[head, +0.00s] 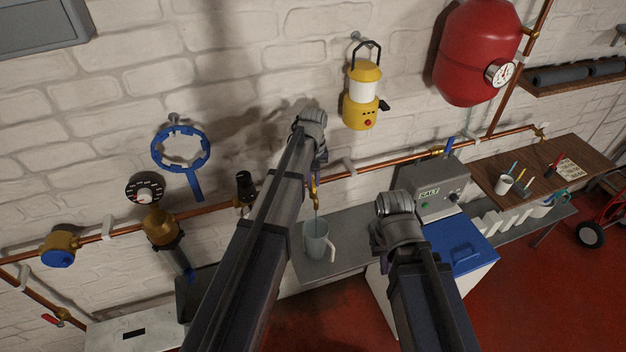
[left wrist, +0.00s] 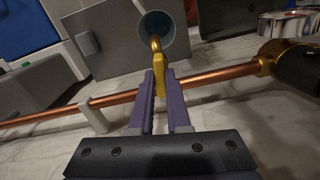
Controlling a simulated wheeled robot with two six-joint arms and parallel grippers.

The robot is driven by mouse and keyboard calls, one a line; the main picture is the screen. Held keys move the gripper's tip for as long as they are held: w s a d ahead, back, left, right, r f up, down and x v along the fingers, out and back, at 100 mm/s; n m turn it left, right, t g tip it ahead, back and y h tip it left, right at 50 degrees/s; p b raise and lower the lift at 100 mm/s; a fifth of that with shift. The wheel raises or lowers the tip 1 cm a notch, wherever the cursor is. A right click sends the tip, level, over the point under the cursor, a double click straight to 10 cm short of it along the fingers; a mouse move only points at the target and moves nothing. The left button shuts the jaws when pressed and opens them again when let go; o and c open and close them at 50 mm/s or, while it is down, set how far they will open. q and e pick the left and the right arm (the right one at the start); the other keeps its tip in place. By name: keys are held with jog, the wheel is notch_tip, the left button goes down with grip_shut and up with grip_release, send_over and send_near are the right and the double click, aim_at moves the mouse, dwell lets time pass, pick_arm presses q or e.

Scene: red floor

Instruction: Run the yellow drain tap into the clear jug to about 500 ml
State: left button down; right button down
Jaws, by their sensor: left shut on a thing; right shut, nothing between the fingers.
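The yellow drain tap (head: 313,190) hangs from the copper pipe, above the clear jug (head: 317,243). The jug stands upright on the grey shelf, with its handle to the right. A thin pale streak between spout and jug looks like running water; I cannot read the level. In the left wrist view the tap's yellow lever (left wrist: 161,68) sits between the fingers of my left gripper (left wrist: 160,88), which is shut on it. The round jug mouth (left wrist: 166,32) shows beyond the spout. My right gripper (head: 381,252), mostly hidden by its own arm, is shut and empty, right of the jug.
The grey shelf (head: 345,228) has bare room around the jug. A salt unit (head: 435,192) and blue lid (head: 462,245) stand to the right. A yellow lantern (head: 361,100) and blue ring wrench (head: 180,150) hang on the wall. The copper pipe (head: 385,160) runs along it.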

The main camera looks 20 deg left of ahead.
aim_at(313, 182)
pick_arm(q)
jog(key=c, duration=0.9)
grip_release()
jog(key=shift+r, duration=0.1)
notch_tip(313, 182, up, 8)
jog(key=p, duration=0.8)
jog(key=shift+f, duration=0.2)
